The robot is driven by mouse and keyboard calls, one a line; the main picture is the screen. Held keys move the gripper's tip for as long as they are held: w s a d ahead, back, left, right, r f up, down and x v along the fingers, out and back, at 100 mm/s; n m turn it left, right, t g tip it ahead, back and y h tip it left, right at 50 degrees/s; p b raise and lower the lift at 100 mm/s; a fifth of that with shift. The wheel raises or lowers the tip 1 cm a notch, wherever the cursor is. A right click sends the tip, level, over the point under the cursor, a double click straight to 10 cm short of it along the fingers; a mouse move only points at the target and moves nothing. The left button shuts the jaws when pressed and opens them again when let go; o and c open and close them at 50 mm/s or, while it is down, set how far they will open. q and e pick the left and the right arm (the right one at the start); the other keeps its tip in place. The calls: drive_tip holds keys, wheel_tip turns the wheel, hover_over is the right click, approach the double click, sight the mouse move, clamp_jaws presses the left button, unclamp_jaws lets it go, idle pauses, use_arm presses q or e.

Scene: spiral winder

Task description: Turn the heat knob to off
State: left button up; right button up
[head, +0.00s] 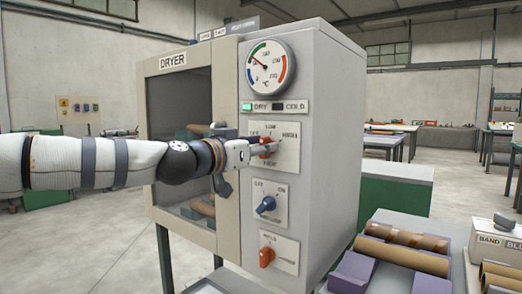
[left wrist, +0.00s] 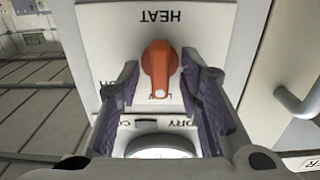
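The orange heat knob (head: 266,140) sits on the HEAT plate of the grey dryer's front panel, partly hidden by my gripper in the head view. The left wrist view shows the knob (left wrist: 159,68) upside down, its narrow end over the LOW mark. My left gripper (head: 272,147) is in front of this plate. In the left wrist view its two fingers (left wrist: 163,98) stand spread on either side of the knob, with a visible gap on each side. My right gripper is in neither view.
Below are a blue OFF/ON knob (head: 266,205) and an orange-red HOLD knob (head: 266,256). Above are a lit green DRY lamp (head: 247,107) and a round gauge (head: 269,69). The dryer door (head: 226,110) is left of the panel. Brown tubes (head: 400,257) lie at lower right.

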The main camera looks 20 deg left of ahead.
use_arm(q)
clamp_jaws()
drive_tip(key=shift+n, duration=0.4)
drive_tip(key=n, duration=1.1)
drive_tip(key=shift+a+f, duration=0.15)
drive_tip(key=shift+a, duration=0.05)
idle(0.7)
unclamp_jaws()
